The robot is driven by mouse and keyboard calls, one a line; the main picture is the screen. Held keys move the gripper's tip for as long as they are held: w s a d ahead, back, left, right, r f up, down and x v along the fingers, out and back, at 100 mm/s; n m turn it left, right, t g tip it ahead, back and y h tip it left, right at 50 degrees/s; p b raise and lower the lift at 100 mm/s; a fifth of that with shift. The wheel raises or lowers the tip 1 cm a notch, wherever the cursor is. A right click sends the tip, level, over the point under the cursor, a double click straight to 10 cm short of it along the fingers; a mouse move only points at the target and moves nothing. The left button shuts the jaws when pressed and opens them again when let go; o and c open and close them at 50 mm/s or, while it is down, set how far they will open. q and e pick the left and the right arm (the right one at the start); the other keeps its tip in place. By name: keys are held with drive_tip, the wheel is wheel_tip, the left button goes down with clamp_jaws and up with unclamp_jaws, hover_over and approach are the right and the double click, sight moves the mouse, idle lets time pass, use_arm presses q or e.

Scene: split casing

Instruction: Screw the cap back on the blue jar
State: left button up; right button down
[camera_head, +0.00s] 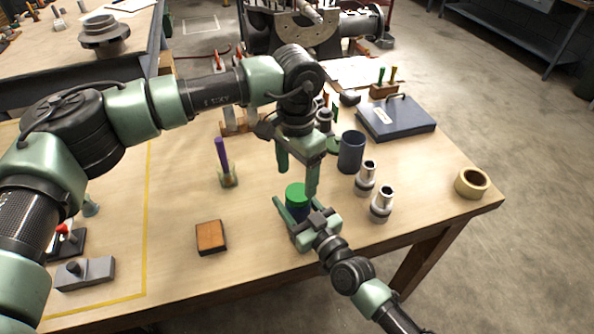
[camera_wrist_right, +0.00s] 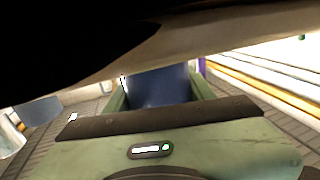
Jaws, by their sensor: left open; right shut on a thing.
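The blue jar (camera_head: 295,210) stands upright near the table's front edge, partly hidden by my right gripper. My right gripper (camera_head: 294,211) is shut around its body; the jar also shows between the fingers in the right wrist view (camera_wrist_right: 158,87). A green cap (camera_head: 296,190) is on top of the jar; I cannot tell how tightly it sits. My left gripper (camera_head: 298,184) points down from above, open, with its fingertips at either side of the cap. Whether they touch the cap is unclear.
A dark blue cup (camera_head: 351,153) and two silver fittings (camera_head: 381,205) stand right of the jar. A wooden block (camera_head: 211,237) lies to the left, and a purple-handled tool (camera_head: 222,155) stands behind it. A tape roll (camera_head: 471,183) is at the right edge.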

use_arm(q)
drive_tip(key=n, duration=0.4)
drive_tip(key=shift+r, duration=0.15)
drive_tip(key=n, duration=0.4)
drive_tip(key=shift+d+r, duration=0.1)
drive_tip(key=shift+r, duration=0.05)
drive_tip(key=n, duration=0.6)
drive_tip(key=shift+r, duration=0.2)
drive_tip(key=n, duration=0.4)
drive_tip(key=shift+r, duration=0.1)
drive_tip(key=n, duration=0.4)
drive_tip(key=shift+r, duration=0.15)
drive_tip(key=n, duration=0.6)
drive_tip(key=shift+d+r, duration=0.1)
drive_tip(key=shift+r, duration=0.1)
drive_tip(key=n, duration=0.6)
drive_tip(key=shift+w+r, duration=0.1)
drive_tip(key=shift+r, duration=0.1)
drive_tip(key=n, duration=0.4)
drive_tip(key=shift+r, duration=0.15)
drive_tip(key=n, duration=0.6)
drive_tip(key=shift+r, duration=0.15)
drive_tip(key=n, duration=0.5)
drive_tip(key=shift+r, duration=0.15)
